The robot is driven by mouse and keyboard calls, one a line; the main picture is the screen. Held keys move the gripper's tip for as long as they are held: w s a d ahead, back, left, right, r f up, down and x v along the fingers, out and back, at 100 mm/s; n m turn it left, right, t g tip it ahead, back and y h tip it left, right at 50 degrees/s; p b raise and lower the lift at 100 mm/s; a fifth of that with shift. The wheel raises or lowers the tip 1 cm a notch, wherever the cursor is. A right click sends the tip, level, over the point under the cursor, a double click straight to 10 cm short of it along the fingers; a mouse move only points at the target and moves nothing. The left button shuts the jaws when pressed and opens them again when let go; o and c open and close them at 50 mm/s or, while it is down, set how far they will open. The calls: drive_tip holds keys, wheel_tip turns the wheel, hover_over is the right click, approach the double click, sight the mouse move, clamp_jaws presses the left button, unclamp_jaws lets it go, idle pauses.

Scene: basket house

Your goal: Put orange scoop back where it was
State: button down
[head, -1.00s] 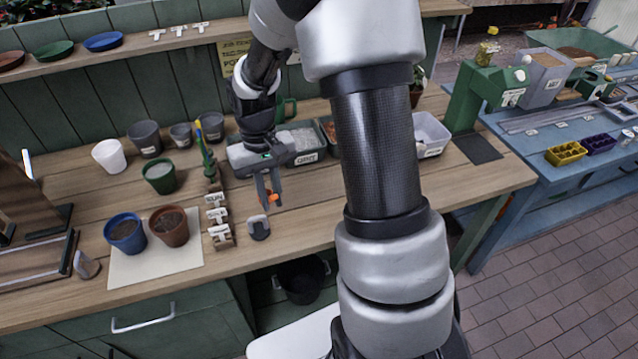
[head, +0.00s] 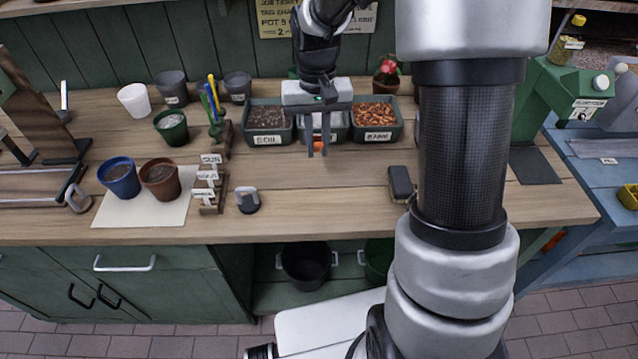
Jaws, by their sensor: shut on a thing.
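My gripper (head: 318,152) hangs fingers-down in front of the middle bin, above the worktop. It is shut on the orange scoop (head: 320,146). Only a small orange part of the scoop shows between the fingers; the rest is hidden or too small to make out. A wooden holder (head: 226,135) to the left has upright yellow, blue and green handles at its back. I see no orange handle there.
A soil bin (head: 268,140) and a bark bin (head: 377,137) flank the middle bin, partly hidden by my gripper. Pots stand at the left, two on a pale sheet (head: 120,211). A dark block (head: 401,184) lies to the right.

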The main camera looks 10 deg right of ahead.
drive_tip(key=shift+w+f+m+b, duration=0.3)
drive_tip(key=shift+w+b, duration=0.2)
drive_tip(key=shift+b, duration=0.4)
drive_tip(key=shift+t, duration=0.3)
wheel_tip(320, 180, down, 9)
drive_tip(key=shift+f+b, duration=0.1)
drive_tip(key=shift+b, duration=0.5)
drive_tip(key=shift+f, duration=0.15)
drive_tip(key=c, duration=1.7)
unclamp_jaws()
